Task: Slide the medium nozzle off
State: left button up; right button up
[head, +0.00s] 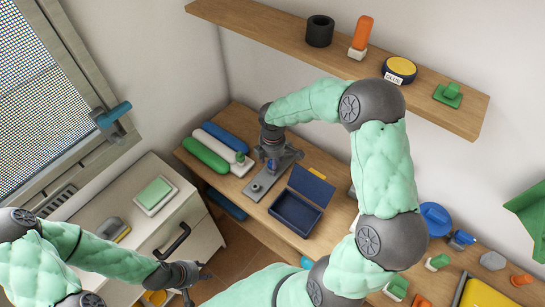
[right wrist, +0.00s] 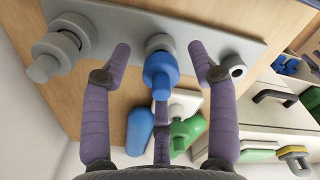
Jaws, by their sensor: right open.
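A grey plate (head: 257,187) lies on the wooden bench and carries a row of fittings. In the right wrist view a blue nozzle (right wrist: 160,72) sits at the middle fitting of the plate (right wrist: 205,35); I take it as the medium nozzle. A larger grey fitting (right wrist: 62,45) stands to its left and a small grey ring (right wrist: 233,68) to its right. My right gripper (right wrist: 160,55) is open, with fingers on either side of the blue nozzle and gaps visible. My left gripper (head: 196,276) is open and empty, away from the bench, above the floor.
An open dark blue box (head: 297,213) stands right beside the plate. Green, white and blue rolls (head: 205,155) lie left of it. A wall shelf (head: 290,40) with several items hangs above. A white cabinet (head: 185,235) stands at left.

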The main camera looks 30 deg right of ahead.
jog(key=shift+f, duration=0.35)
jog(key=shift+c, duration=0.3)
grip_shut()
jog(key=shift+r, duration=0.15)
jog(key=shift+r+p, duration=1.95)
jog(key=shift+r, duration=0.3)
